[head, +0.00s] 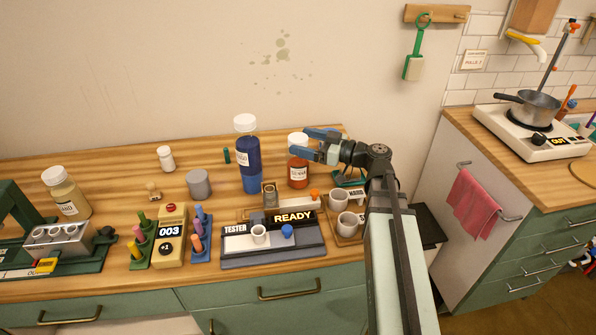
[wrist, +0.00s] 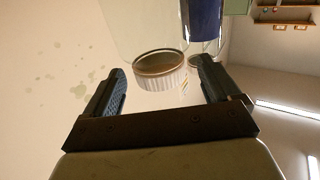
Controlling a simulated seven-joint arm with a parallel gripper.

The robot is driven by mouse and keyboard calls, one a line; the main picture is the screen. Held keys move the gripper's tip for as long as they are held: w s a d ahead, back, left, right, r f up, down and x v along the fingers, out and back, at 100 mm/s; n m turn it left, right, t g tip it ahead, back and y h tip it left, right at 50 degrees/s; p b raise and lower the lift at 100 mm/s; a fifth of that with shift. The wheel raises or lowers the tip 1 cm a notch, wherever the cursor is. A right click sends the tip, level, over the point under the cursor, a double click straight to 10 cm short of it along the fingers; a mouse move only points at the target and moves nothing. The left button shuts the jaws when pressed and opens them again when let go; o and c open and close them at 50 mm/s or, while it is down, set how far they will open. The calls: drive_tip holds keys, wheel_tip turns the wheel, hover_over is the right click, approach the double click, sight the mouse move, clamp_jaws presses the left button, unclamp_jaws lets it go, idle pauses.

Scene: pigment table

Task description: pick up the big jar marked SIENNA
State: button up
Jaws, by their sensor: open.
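The jar with orange-brown contents (head: 298,175) stands upright on the wooden counter, with a white lid and a pale label too small to read surely; its colour fits SIENNA. My gripper (head: 309,143) is open and level with the lid, at the jar's right. In the wrist view the ribbed white lid (wrist: 160,78) of a clear jar shows between the open fingers (wrist: 162,88), with nothing gripped. Whether the fingers reach around the lid or stop short of it, I cannot tell.
A taller blue jar (head: 249,165) stands close at the left of the orange one; its blue also shows in the wrist view (wrist: 206,20). White cups (head: 339,200) and the tester (head: 273,252) are in front. An ochre jar (head: 66,196) is far left.

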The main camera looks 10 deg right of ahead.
sight(293, 137)
drive_tip(key=x, duration=0.4)
drive_tip(key=shift+w+a+f, duration=0.1)
drive_tip(key=shift+a+f, duration=0.05)
clamp_jaws()
idle(0.7)
